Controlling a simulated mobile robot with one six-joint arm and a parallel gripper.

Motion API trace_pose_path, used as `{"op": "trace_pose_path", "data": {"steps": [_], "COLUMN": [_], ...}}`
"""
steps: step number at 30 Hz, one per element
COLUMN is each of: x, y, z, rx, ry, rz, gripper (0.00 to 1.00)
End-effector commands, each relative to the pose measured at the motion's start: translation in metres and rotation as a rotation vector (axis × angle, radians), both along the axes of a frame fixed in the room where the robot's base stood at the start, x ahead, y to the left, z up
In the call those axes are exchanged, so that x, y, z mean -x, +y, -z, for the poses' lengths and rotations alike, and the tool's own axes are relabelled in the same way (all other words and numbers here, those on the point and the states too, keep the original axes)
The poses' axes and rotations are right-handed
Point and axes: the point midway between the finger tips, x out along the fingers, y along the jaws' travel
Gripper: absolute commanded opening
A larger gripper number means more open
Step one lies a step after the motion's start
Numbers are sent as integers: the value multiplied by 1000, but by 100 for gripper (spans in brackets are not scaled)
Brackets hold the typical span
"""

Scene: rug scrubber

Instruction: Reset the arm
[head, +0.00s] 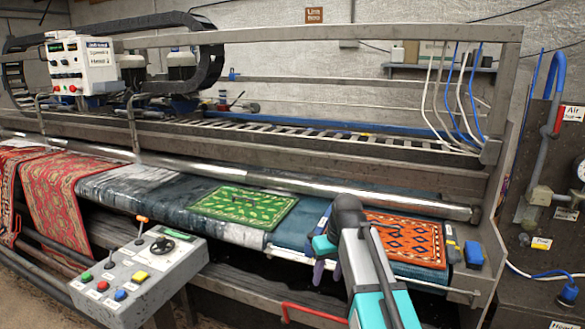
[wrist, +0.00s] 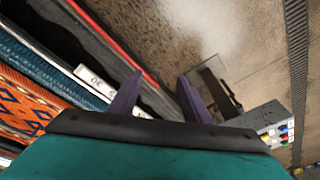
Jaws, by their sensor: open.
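My arm rises from the lower edge of the head view, teal and grey, in front of the machine's bed. My gripper (head: 326,272) has dark purple fingers and hangs at the left side of the arm's dark joint, just in front of the bed's edge. In the wrist view my gripper (wrist: 158,90) is open, with a clear gap between its two fingers and nothing held. Below the gap are the dark machine edge and the brown floor.
An orange patterned rug (head: 405,238) lies on the bed beside my arm, and a green rug (head: 243,206) lies further left. A grey control box (head: 140,270) with coloured buttons stands at the lower left. A red bar (head: 305,312) runs along the front. Pipes (head: 548,120) stand at the right.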

Motion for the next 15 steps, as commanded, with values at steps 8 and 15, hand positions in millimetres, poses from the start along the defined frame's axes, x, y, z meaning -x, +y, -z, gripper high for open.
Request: {"op": "trace_pose_path", "data": {"steps": [8,15], "x": [23,49], "y": [-8,-16], "z": [83,150], "rx": [11,22], "ry": [120,211], "rz": [11,22], "gripper": [44,44]}}
